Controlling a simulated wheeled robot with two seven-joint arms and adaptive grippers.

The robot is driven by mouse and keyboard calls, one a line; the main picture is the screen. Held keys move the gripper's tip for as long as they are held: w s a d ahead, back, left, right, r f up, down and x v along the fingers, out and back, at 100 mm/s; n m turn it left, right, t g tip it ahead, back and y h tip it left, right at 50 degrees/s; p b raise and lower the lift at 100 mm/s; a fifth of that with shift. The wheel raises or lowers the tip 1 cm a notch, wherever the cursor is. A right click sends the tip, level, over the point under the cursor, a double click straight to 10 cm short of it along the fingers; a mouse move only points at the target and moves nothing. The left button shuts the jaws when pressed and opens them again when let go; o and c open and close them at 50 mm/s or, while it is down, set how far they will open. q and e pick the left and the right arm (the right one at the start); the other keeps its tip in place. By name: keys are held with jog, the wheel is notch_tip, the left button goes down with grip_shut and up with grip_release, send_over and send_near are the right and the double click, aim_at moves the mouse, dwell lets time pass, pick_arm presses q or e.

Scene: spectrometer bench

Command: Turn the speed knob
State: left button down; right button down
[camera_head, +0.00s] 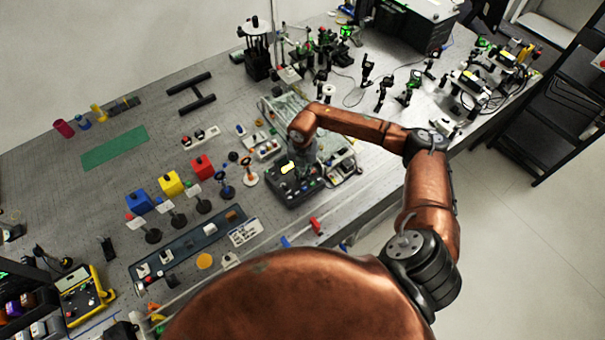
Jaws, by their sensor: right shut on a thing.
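My right arm reaches in from the right, and its gripper (304,164) points down over a dark control box (289,196) near the front of the bench. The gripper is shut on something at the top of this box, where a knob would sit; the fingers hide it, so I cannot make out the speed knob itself. My left gripper is not in view.
The grey bench (235,110) carries blue (139,201), yellow (171,184) and red (203,167) blocks left of the box. A green mat (114,148) lies further left. Optical mounts (367,71) stand at the back. A light-coloured device (342,165) is close right of the gripper.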

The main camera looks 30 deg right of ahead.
aim_at(302, 176)
jog(key=shift+w+r+m, duration=0.15)
jog(key=shift+m, duration=0.25)
jog(key=c, duration=2.2)
grip_release()
jog(key=shift+o, duration=0.2)
notch_tip(302, 176, up, 12)
